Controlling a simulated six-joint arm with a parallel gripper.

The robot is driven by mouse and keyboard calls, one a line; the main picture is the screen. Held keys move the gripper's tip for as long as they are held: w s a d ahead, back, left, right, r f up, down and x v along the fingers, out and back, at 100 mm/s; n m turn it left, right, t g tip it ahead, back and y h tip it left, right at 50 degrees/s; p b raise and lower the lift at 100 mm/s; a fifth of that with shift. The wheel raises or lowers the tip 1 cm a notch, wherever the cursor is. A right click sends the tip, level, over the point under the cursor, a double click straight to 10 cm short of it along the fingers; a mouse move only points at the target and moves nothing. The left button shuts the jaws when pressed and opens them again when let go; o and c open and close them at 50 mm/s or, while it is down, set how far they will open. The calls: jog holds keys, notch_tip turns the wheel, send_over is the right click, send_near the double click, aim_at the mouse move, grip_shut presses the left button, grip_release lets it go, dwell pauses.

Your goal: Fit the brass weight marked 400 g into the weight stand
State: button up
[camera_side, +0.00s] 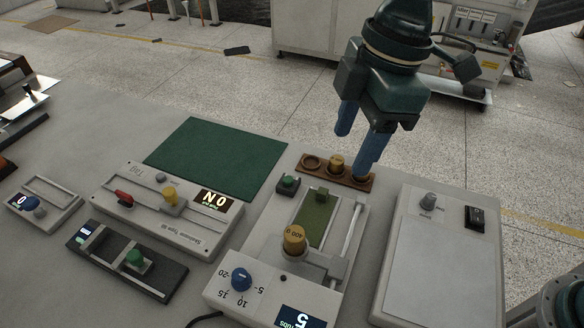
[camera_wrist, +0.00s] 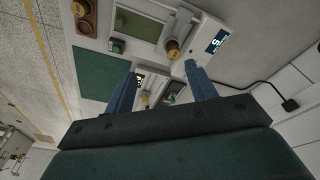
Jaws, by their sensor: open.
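The brass weight marked 400 g (camera_side: 294,240) sits upright on the grey device with a green plate. A brass weight, its marking unreadable, also shows on that device in the wrist view (camera_wrist: 172,48). The brown weight stand (camera_side: 347,178) lies behind the device. Its left seat looks empty, its middle seat holds a brass weight (camera_side: 336,162), and its right end is partly hidden by a finger. In the wrist view part of the stand (camera_wrist: 93,22) is at the top left. My gripper (camera_side: 352,155) is open, with nothing seen between its blue fingers (camera_wrist: 160,72), near the stand's right end.
The grey device (camera_side: 245,292) has a blue dial, a green button and a rail. A flat white unit (camera_side: 440,255) stands to its right. A green mat (camera_side: 217,157) and a switch box (camera_side: 165,210) lie left. The mat is bare.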

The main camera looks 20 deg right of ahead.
jog(key=a+f+n, duration=0.3)
jog(key=a, duration=0.3)
send_over(295, 233)
jog(key=shift+m+g, duration=0.3)
jog(key=shift+g, duration=0.1)
jog(key=shift+s+d+f, duration=0.1)
jog(key=shift+d+f, duration=0.05)
jog(key=shift+f, duration=1.25)
jog(key=shift+s+d+f, duration=0.1)
jog(key=shift+f, duration=1.3)
jog(key=shift+d+f, duration=0.15)
jog(key=shift+f, duration=1.25)
jog(key=shift+f, duration=0.15)
jog(key=shift+w+a+f, duration=0.1)
jog(key=shift+a+f, duration=0.1)
jog(key=shift+f, duration=1.05)
jog(key=shift+w+a+f, duration=0.1)
jog(key=shift+a+f, duration=0.05)
jog(key=shift+f, duration=1.05)
grip_shut()
